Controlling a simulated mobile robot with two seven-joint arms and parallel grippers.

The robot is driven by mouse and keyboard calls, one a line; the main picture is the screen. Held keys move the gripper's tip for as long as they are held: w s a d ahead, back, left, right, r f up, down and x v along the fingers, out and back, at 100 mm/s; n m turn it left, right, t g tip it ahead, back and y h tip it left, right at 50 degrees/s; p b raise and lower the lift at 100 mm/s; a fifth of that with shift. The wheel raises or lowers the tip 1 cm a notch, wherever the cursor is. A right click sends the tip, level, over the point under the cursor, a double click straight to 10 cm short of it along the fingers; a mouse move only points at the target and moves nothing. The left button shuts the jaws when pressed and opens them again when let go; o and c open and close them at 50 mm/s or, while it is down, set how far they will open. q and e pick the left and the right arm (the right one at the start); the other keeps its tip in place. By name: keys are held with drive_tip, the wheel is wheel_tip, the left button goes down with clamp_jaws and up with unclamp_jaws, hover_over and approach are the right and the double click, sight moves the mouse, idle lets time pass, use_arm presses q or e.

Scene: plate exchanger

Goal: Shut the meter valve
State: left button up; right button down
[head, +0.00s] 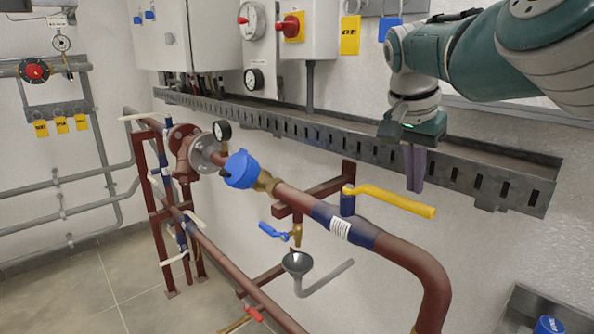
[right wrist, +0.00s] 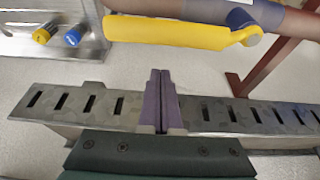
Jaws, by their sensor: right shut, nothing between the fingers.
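The valve beside the blue meter (head: 241,169) has a long yellow lever (head: 398,202) on a blue stem (head: 348,203), above the brown pipe (head: 402,254). The lever's free end points right in the head view. In the right wrist view the yellow lever (right wrist: 175,32) lies across the top, beyond the fingertips. My right gripper (head: 414,188) hangs with its purple fingers pointing down, near the lever's free end. Its fingers (right wrist: 158,75) are shut together and empty, and a gap shows between them and the lever in the wrist view. My left gripper is not in view.
A slotted metal cable tray (head: 330,130) runs along the wall behind my right gripper. A smaller blue-handled valve (head: 272,230) sits over a grey funnel (head: 297,262). A metal bin (head: 518,310) with a blue-topped item (head: 549,325) is at lower right.

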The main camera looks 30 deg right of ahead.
sight(385, 199)
use_arm(q)
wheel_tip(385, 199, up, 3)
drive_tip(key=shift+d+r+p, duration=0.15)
drive_tip(key=shift+p, duration=1.05)
use_arm(e)
drive_tip(key=a, duration=0.1)
drive_tip(key=s+a, duration=0.1)
drive_tip(key=shift+a, duration=0.35)
drive_tip(key=shift+a, duration=0.1)
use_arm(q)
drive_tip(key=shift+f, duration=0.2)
use_arm(e)
drive_tip(key=shift+s+a+m, duration=0.1)
drive_tip(key=shift+a+m, duration=0.1)
drive_tip(key=shift+m, duration=0.2)
